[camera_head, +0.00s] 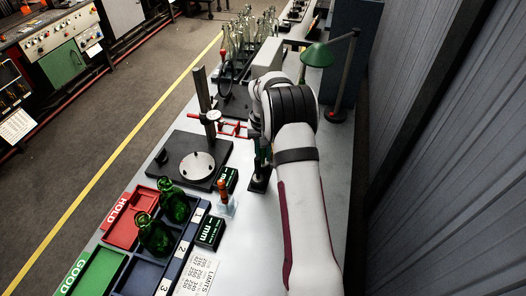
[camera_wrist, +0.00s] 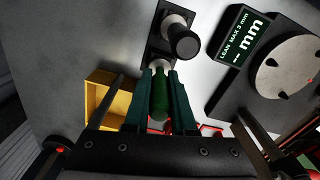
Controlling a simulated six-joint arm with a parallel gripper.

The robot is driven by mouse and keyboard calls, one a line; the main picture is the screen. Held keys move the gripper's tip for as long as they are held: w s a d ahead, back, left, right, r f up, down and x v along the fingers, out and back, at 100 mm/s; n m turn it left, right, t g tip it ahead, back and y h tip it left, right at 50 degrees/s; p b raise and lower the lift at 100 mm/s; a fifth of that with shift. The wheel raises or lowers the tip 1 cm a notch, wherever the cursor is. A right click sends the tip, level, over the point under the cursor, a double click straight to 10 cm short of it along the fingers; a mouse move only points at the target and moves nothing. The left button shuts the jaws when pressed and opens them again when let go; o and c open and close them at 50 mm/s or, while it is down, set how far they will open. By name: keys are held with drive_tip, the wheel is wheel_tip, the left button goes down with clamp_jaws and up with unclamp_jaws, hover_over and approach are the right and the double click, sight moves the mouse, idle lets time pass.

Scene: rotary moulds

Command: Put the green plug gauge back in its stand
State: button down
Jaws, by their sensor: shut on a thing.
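My gripper (camera_wrist: 159,90) is shut on the green plug gauge (camera_wrist: 160,103), with a teal finger on each side of its green handle. The gauge's pale end points toward a black stand (camera_wrist: 150,58) in the wrist view. I cannot tell from this angle whether that end is inside the stand or only over it. A dark round part with a pale collar (camera_wrist: 183,42) rises beside it. In the head view the stand's black base (camera_head: 258,185) shows below my gripper (camera_head: 262,160), and my arm hides much of the gauge.
An orange-handled gauge (camera_head: 223,190) stands to the left. A dark fixture with a pale disc (camera_head: 197,166) and small displays (camera_head: 209,231) lie nearby. Green bottles (camera_head: 155,235) stand at the sorting trays. A yellow box (camera_wrist: 101,88) shows in the wrist view.

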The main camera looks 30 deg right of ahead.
drive_tip(key=c, duration=0.7)
unclamp_jaws()
wheel_tip(320, 180, up, 15)
drive_tip(key=s+a+r, duration=0.5)
drive_tip(key=s+a, duration=0.1)
drive_tip(key=a, duration=0.1)
drive_tip(key=shift+n+y, duration=0.4)
drive_tip(key=shift+y, duration=0.5)
drive_tip(key=s+a+f, duration=0.1)
drive_tip(key=s+a, duration=0.4)
drive_tip(key=s, duration=0.4)
drive_tip(key=s+a+f, duration=0.1)
drive_tip(key=s+a, duration=0.4)
drive_tip(key=s, duration=0.4)
drive_tip(key=s+a+f, duration=0.2)
drive_tip(key=s+a, duration=0.3)
drive_tip(key=s, duration=0.5)
